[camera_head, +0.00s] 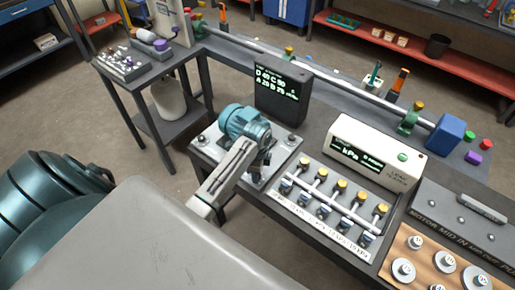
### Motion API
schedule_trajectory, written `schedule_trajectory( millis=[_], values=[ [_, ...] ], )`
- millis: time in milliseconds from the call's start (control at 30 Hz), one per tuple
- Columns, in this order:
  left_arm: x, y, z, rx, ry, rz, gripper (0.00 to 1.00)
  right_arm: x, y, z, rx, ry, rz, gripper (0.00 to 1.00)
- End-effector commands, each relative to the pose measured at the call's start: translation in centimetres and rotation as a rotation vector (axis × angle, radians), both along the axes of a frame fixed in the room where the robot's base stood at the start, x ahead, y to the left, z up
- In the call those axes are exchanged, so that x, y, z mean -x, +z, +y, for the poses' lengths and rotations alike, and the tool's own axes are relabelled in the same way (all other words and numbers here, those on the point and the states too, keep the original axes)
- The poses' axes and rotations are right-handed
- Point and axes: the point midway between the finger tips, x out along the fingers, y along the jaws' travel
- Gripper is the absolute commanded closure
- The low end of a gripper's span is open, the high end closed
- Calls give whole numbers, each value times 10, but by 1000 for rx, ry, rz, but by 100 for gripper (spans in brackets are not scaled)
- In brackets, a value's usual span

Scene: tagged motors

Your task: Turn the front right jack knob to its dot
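A teal motor (244,124) sits on a light metal plate (281,154) at the left end of the bench. Dark round jack knobs show near the plate's corners, one at the left (200,140) and one at the right (291,138). My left gripper (259,163) reaches in from the lower left to the plate's front right area, beside the motor. It covers much of the front corner, so the front right jack knob and its dot cannot be made out. Whether its fingers are open or holding anything is unclear. My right gripper is not in view.
A black display (283,91) with green readings stands behind the motor. A valve panel (308,216) with yellow knobs lies to the right, below a white kPa meter (376,152). A wooden tray (417,263) with round weights is at lower right. Open floor lies left.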

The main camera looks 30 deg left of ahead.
Motion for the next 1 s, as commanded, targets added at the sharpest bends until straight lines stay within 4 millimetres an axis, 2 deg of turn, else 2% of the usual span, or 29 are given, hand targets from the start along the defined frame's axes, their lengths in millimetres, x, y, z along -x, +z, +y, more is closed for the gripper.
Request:
schedule_trajectory(
  millis=[133,400,433,600,667,1000],
  values=[
    [0,-10,0,-1,0,1,50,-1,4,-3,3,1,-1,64],
    [0,-12,0,0,0,0,50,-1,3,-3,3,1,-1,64],
    [0,-12,0,0,0,0,52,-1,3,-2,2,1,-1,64],
    [0,-12,0,0,0,0,85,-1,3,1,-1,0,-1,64],
    [0,-12,0,0,0,0,94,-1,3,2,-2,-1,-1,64],
    [0,-12,0,0,47,0,94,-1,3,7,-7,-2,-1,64]
  ],
)
